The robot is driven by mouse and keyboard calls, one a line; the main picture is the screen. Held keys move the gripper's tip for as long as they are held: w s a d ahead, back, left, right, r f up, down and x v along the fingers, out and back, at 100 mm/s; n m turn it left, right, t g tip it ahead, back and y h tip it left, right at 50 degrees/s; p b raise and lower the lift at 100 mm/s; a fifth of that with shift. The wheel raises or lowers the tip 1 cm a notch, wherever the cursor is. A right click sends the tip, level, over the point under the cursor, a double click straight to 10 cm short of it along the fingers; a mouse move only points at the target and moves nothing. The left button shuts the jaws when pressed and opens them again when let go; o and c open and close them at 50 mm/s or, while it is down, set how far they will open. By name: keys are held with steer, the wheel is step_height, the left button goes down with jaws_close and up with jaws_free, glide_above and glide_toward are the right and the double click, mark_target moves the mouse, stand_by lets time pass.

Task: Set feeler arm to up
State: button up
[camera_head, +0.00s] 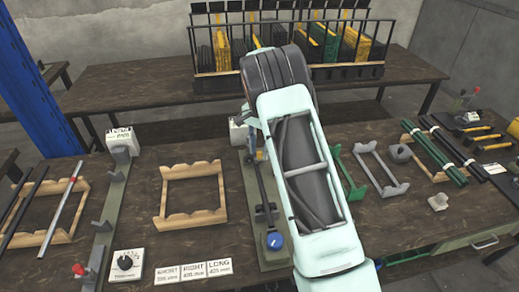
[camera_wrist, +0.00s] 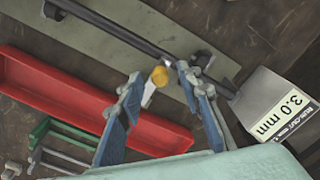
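In the wrist view, a short pale lever with a round yellow-orange tip (camera_wrist: 159,76), which looks like the feeler arm, lies beside a dark rod (camera_wrist: 120,32) on a grey-green base plate (camera_wrist: 90,52). My gripper (camera_wrist: 160,74) is open, with its blue-padded fingers on either side of the yellow tip. Gaps show between the tip and both fingers; depth is hard to judge. A white sign (camera_wrist: 275,105) reading 3.0 mm stands right of the fingers.
A red tray (camera_wrist: 60,90) lies close to the fingers in the wrist view. On the bench, a wooden cradle (camera_head: 165,192) stands left of the plate, and a green bracket (camera_head: 345,172) and a grey bracket (camera_head: 380,170) stand right of my arm. A rack (camera_head: 205,82) stands behind.

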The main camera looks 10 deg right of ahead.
steer(key=shift+c, duration=0.6)
jaws_close()
